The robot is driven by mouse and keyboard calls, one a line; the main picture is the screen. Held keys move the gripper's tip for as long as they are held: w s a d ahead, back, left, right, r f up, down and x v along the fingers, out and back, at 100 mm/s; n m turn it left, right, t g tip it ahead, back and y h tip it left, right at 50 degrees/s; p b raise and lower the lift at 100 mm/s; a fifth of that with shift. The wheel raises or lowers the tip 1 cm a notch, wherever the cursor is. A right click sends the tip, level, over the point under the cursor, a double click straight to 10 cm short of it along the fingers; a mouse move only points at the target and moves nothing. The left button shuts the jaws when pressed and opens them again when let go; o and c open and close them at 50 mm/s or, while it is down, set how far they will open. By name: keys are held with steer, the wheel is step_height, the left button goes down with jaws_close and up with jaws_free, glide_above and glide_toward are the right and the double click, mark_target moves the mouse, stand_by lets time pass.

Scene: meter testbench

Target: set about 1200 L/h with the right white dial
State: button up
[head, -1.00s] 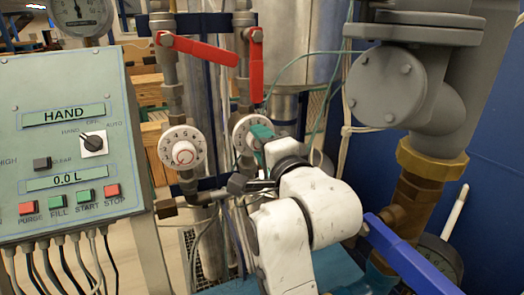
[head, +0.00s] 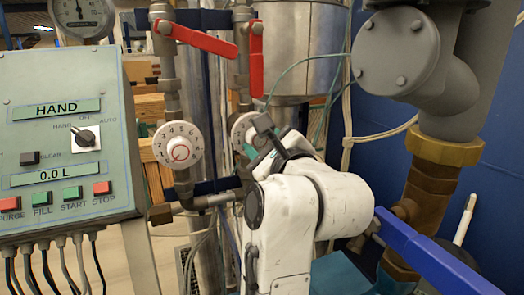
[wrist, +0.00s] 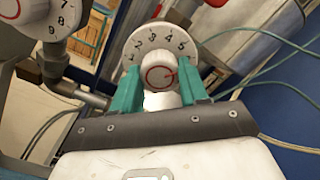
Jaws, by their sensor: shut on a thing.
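The right white dial (head: 239,132) sits on the second pipe, partly hidden behind my gripper (head: 257,149) in the head view. In the wrist view, its numbered face (wrist: 140,42) shows 2 to 5, and the red-ringed knob (wrist: 155,78) stands out in front. The teal fingers of my gripper (wrist: 160,88) are on both sides of the knob, shut on it. The red line on the knob points right, slightly upward in that view. The left white dial (head: 178,146) is uncovered; part of it shows at the wrist view's top left (wrist: 40,17).
A control panel (head: 62,140) at left reads HAND and 0.0 L. Red lever handles (head: 203,41) are above the dials. A grey flanged pipe (head: 400,48) and a blue lever (head: 440,255) are at right, close to my arm.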

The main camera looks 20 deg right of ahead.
steer(key=m+b, duration=0.1)
steer(key=m, duration=0.2)
steer(key=m+b, duration=0.1)
steer(key=m, duration=0.1)
steer(key=shift+f+m, duration=0.2)
steer(key=shift+m, duration=0.2)
steer(key=shift+b, duration=0.3)
steer(key=o, duration=1.1)
steer(key=shift+r, duration=0.1)
steer(key=shift+c, duration=0.2)
steer(key=s+b, duration=0.1)
steer(key=s, duration=0.9)
steer(key=shift+s, duration=0.4)
